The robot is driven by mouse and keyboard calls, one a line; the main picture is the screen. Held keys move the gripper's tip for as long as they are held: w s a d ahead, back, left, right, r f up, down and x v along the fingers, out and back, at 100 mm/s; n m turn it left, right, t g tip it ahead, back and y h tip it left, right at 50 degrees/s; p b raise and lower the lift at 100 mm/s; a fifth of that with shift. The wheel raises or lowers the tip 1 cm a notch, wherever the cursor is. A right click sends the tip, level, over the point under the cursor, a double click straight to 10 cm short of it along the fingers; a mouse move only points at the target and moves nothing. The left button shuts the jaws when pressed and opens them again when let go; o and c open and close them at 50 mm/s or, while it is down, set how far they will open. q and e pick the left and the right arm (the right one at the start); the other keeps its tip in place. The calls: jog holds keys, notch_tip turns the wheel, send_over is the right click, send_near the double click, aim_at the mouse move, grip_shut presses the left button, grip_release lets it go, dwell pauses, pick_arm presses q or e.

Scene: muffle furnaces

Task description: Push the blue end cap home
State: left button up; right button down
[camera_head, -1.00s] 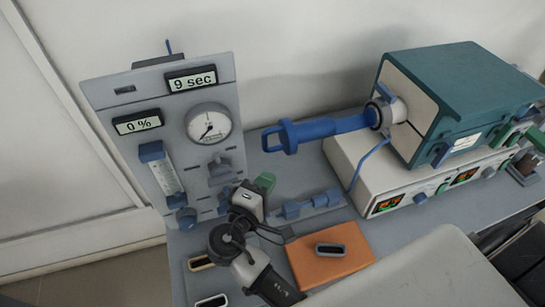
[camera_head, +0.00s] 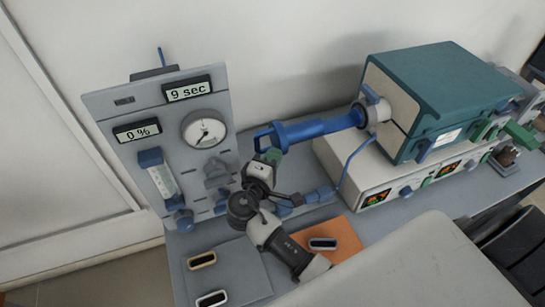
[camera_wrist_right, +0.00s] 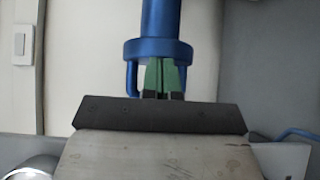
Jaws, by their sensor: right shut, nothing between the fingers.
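The blue end cap (camera_head: 272,139) is at the left outer end of a blue tube that sticks out of the teal furnace (camera_head: 440,90). It has a loop-like handle. In the wrist view the fingertips (camera_wrist_right: 162,76) are side by side just below the collar. I cannot tell whether they touch it. My left gripper is not in view.
A grey gas panel (camera_head: 215,165) with a gauge and displays stands left of the gripper. A blue fitting (camera_head: 318,195) lies behind the wrist. A blue cable runs beside the controller box (camera_head: 340,160).

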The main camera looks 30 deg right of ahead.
jog(key=s+d, duration=0.1)
jog(key=d, duration=0.7)
jog(key=s+d+b, duration=0.1)
jog(key=d, duration=1.4)
jog(key=shift+s+d, duration=0.4)
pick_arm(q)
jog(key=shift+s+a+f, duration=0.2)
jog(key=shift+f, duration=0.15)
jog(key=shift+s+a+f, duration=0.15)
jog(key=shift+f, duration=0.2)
pick_arm(e)
jog(key=shift+d+r, duration=0.2)
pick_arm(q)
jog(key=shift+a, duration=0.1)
